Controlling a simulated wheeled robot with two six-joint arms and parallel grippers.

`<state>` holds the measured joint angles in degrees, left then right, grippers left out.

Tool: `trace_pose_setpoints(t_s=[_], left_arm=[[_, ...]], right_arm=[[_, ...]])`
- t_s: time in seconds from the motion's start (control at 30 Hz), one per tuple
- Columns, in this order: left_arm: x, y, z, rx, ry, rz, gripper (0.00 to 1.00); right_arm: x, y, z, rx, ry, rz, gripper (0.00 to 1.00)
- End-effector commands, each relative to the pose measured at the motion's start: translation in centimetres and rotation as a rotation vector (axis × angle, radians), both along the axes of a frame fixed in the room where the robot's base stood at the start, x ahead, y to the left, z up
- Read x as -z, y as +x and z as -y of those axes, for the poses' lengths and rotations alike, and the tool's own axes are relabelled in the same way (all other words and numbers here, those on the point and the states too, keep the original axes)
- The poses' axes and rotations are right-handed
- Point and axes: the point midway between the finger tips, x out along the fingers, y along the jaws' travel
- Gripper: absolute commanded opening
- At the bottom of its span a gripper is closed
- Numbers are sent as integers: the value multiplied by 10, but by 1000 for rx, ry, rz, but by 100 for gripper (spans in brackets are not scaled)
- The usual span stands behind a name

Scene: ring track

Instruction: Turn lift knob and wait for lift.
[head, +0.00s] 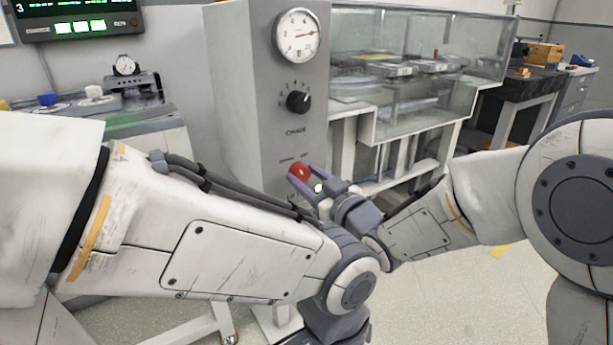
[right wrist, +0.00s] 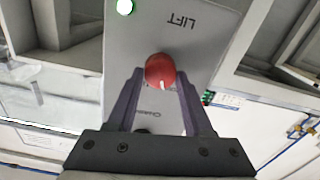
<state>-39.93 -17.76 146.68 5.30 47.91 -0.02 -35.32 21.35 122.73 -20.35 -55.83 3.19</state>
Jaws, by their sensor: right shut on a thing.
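The red lift knob (head: 299,172) is on the lower front of a grey control column (head: 238,100). My right gripper (head: 304,180) reaches it from the right and is shut on it. In the right wrist view the knob (right wrist: 160,70) sits between the two purple-grey fingers, below upside-down LIFT lettering. A pale mark on the knob points down in that view. A green-white lamp (head: 319,188) glows beside the fingers in the head view. My left arm crosses the lower left; its fingers are out of the picture.
A round gauge (head: 298,36) and a black knob (head: 298,102) are higher on the column. A glass-walled tank (head: 430,50) stands to the right on a white frame. A bench (head: 125,105) with small parts is at the left. Bare floor shows at the lower right.

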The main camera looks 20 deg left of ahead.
Motion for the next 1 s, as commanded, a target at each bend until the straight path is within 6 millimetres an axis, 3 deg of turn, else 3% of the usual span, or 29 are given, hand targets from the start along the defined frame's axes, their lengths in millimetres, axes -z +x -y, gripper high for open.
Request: trace_pose_setpoints(t_s=[1.0], left_arm=[[-38, 0, 0, 0, 0, 0, 100]], right_arm=[[1, 2, 3, 1, 515, -665, 0]])
